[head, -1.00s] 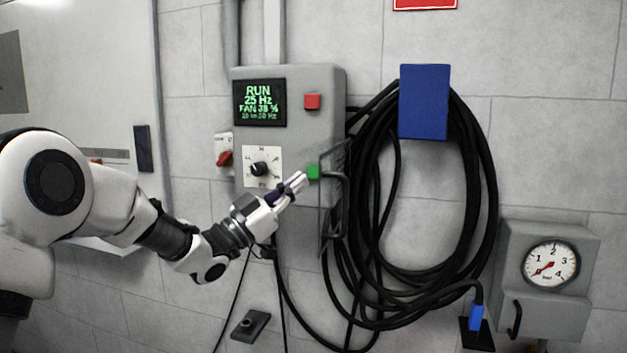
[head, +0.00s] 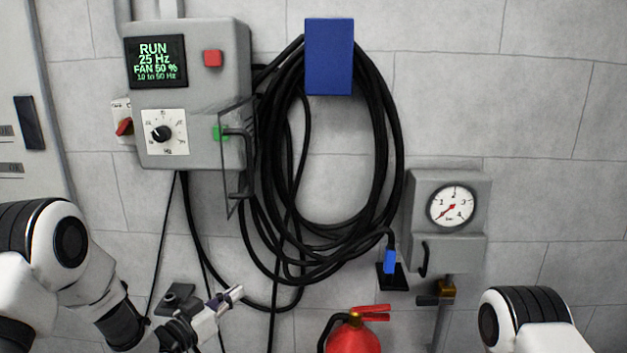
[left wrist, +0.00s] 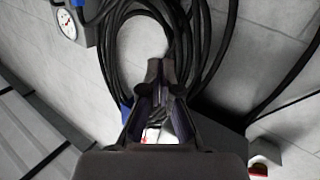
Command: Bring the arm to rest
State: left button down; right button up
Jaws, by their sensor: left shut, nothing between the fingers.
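My left gripper (head: 231,296) is shut and empty in the head view, low in front of the wall, below and apart from the grey control box (head: 196,85). Its fingers (left wrist: 158,72) also show in the left wrist view, with the cable coil behind them. The box's screen (head: 156,62) reads RUN, 25 Hz, FAN 50 %. A red button (head: 212,58), a green button (head: 220,132) and a black dial (head: 162,133) are on the box's front. Part of my right arm (head: 525,318) shows at the lower right; its gripper is out of the picture.
A black cable coil (head: 392,150) hangs from a blue holder (head: 329,57). A gauge box (head: 448,215) is on the wall at the right. A red fire extinguisher (head: 352,338) stands at the bottom middle. A clear guard (head: 236,150) sticks out beside the green button.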

pick_arm(q)
jog(key=s+a+f+n+g+y, duration=0.1)
jog(key=s+f+n+g+y, duration=0.15)
jog(key=s+f, duration=0.85)
jog(key=s+f+n+g+y, duration=0.1)
jog(key=s+f+g+y, duration=0.25)
jog(key=s+f, duration=0.8)
jog(key=s+a+f+g+y, duration=0.1)
jog(key=s+a+f+g, duration=0.1)
jog(key=s, duration=0.4)
jog(key=s+a+f+n+g+y, duration=0.1)
jog(key=s+f+g, duration=0.2)
jog(key=s, duration=0.4)
jog(key=s+a+f+g+y, duration=0.1)
jog(key=s+a+f+g, duration=0.1)
jog(key=s, duration=0.5)
jog(key=shift+a+f+n+g, duration=0.35)
jog(key=shift+f+g, duration=0.4)
jog(key=shift+g, duration=0.25)
jog(key=shift+w, duration=0.2)
